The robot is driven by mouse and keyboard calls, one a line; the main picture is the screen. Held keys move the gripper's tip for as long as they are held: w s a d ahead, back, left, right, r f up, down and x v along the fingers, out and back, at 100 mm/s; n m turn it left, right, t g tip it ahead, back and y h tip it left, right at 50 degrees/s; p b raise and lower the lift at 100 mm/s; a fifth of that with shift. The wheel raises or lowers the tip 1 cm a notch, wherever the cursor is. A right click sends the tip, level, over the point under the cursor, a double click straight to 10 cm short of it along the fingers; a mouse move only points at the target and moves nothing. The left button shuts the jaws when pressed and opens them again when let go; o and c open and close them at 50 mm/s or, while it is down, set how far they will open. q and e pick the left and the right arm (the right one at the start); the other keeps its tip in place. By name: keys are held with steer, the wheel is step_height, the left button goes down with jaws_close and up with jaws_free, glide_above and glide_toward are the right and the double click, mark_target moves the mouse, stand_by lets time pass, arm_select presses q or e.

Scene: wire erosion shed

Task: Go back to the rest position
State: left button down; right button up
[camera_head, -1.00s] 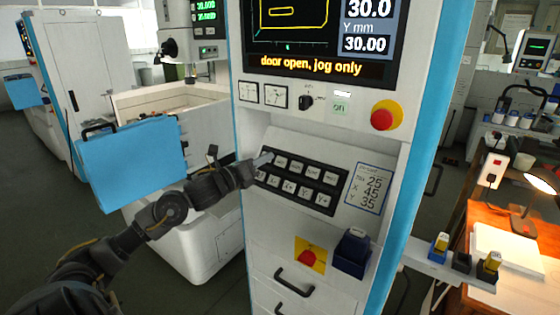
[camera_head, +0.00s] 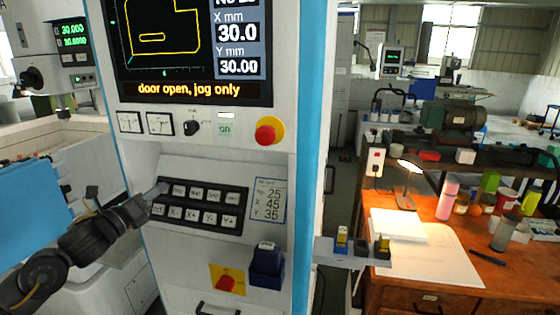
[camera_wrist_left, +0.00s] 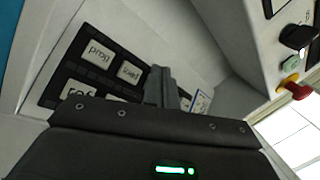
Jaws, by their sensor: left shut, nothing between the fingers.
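My left gripper (camera_head: 160,190) is shut and empty. It is at the left end of the black keypad (camera_head: 200,205) on the sloped panel of the white control cabinet (camera_head: 140,275). Its tips overlap the keypad's upper left edge in the head view; I cannot tell if they touch it. My right gripper is not in view.
The screen (camera_head: 190,50) reads "door open, jog only". A red stop button (camera_head: 268,131) sits below it. A wooden bench (camera_head: 450,240) with bottles and a lamp is at right. A blue door panel (camera_head: 30,215) is at left.

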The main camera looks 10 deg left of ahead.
arm_select(q)
steer(key=s+d+f+n+g+y, duration=0.25)
steer(key=f+n, duration=0.35)
steer(key=f, duration=0.3)
steer(key=s+d+f+n+g+y, duration=0.1)
steer(key=s+d+f+n+g, duration=0.15)
steer(key=s+f+n, duration=0.4)
steer(key=s+d+f+n+g+y, duration=0.1)
steer(key=d+f+n, duration=0.25)
steer(key=f, duration=0.75)
steer(key=s+d+f+n+g, duration=0.5)
steer(key=s+d+f+n, duration=0.15)
steer(key=s, duration=0.55)
steer(key=s+d+f+n+g, duration=0.5)
steer(key=s+d+n, duration=0.25)
steer(key=s, duration=0.45)
step_height(320, 180, down, 27)
steer(key=a+g, duration=0.1)
steer(key=s+a+f+g, duration=0.1)
steer(key=s+a+f, duration=0.2)
steer(key=s+f, duration=1.1)
steer(key=s, duration=0.2)
steer(key=shift+s+f, duration=0.25)
steer(key=shift+s, duration=0.15)
